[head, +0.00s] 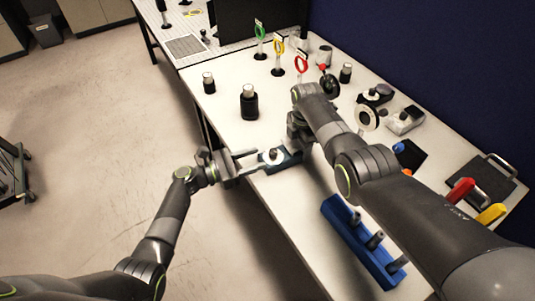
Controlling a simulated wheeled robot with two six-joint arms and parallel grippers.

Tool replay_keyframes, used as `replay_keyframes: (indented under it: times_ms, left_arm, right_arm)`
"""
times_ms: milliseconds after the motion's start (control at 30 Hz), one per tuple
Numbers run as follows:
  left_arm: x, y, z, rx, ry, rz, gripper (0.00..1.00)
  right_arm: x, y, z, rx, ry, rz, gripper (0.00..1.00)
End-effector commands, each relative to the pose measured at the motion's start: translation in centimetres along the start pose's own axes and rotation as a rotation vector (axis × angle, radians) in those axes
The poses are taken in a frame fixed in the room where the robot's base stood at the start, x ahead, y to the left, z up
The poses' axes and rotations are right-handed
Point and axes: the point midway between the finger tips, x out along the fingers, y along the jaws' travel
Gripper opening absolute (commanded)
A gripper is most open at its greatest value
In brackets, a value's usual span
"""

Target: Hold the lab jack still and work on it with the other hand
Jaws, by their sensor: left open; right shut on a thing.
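The lab jack, a small blue piece (288,163) with a light round part at its left end, sits at the table's near edge in the middle of the head view. My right gripper (297,142) comes down over its right end and is shut on it; the fingertips are partly hidden by my own arm. My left gripper (249,161) is open, with its two fingers pointing right at the light round part. Whether the fingers touch that part cannot be told.
Two black bottles (249,105) stand to the left on the white table (222,95). Green, yellow and red ring stands (261,42) are further back. A blue rack (345,228) with several dark pegs lies near the front edge. A dark tray (481,180) and red and yellow-handled items are at right.

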Motion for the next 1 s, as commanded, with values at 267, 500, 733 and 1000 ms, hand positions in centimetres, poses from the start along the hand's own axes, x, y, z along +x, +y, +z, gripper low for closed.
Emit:
replay_keyframes:
  times_ms: [267, 500, 733, 1000]
  left_arm:
    - [-4.7, 0.0, -0.1, 0.000, 0.002, 0.000, 0.45]
    - [-5.7, 0.0, 0.0, 0.000, 0.000, 0.000, 0.45]
    - [-5.7, 0.0, 0.0, 0.000, 0.000, 0.000, 0.45]
    - [-5.6, 0.0, 0.0, 0.000, 0.000, 0.000, 0.45]
  right_arm:
    - [0.0, 0.0, -0.1, 0.000, 0.000, 0.000, 0.11]
    - [0.0, 0.0, -0.1, 0.000, 0.000, 0.000, 0.11]
    - [0.0, 0.0, -0.1, -0.001, 0.000, 0.000, 0.11]
    - [0.0, 0.0, -0.1, -0.001, 0.000, 0.000, 0.83]
